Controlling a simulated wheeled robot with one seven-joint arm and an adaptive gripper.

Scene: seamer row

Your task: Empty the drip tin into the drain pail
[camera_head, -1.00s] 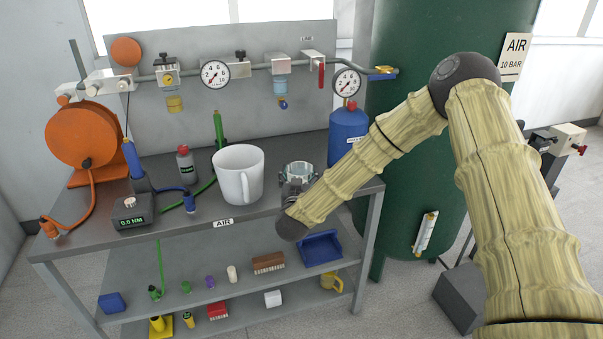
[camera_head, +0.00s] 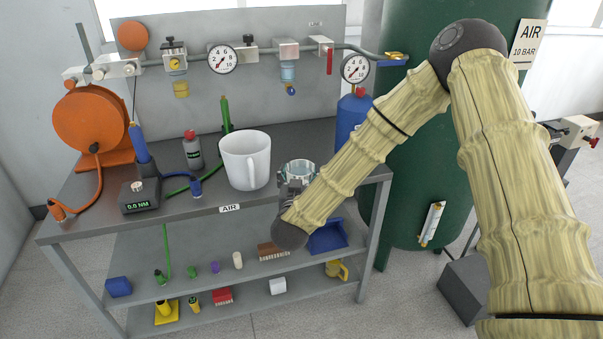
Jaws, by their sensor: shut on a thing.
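The drip tin is most likely the small round, shiny metal-rimmed vessel (camera_head: 297,172) near the bench's front right. It looks upright, with its opening facing up. My gripper (camera_head: 293,190) is shut on its near side, mostly hidden behind my wrist and forearm. I cannot tell whether the tin touches the bench. The drain pail is most likely the large white pail with a side handle (camera_head: 245,160), which stands upright on the bench top just left of the tin. The contents of both are not visible.
The bench (camera_head: 290,148) also holds a torque tester (camera_head: 138,196), a red-capped bottle (camera_head: 192,150) and a blue bottle (camera_head: 351,118). A gauge panel (camera_head: 200,105) stands behind. The lower shelf (camera_head: 240,262) holds brushes and small parts. A green tank (camera_head: 410,190) stands at right.

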